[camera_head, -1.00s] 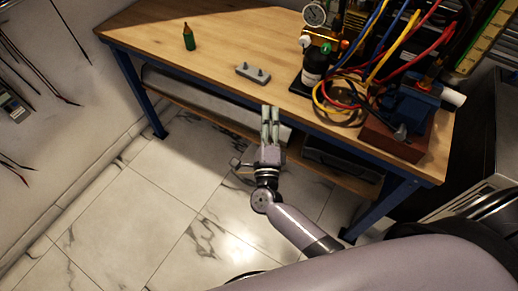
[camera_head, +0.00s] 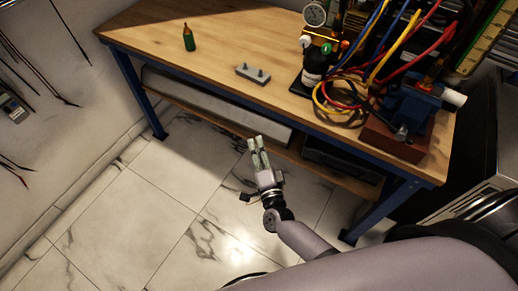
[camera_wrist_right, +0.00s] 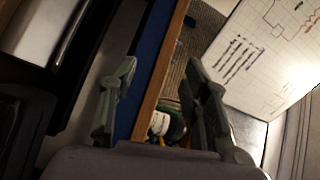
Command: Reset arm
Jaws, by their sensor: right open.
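My right gripper (camera_head: 256,146) is in front of the workbench, below the front edge of its top, over the tiled floor. Its two fingers are apart with nothing between them. In the right wrist view the open fingers (camera_wrist_right: 155,85) frame a wooden edge and a blue strip. My left gripper is in neither view. The workbench (camera_head: 150,35) has a wooden top and blue legs. A green bottle with a brown tip (camera_head: 189,38) stands on it, left of a small grey block with two pegs (camera_head: 253,74).
A gauge rig with a round dial (camera_head: 314,14), coloured hoses (camera_head: 345,95) and a blue vise (camera_head: 412,105) crowd the right of the bench. A lower shelf (camera_head: 215,100) runs underneath. The bench top's left half is mostly clear. Marble floor tiles (camera_head: 150,215) lie open at front left.

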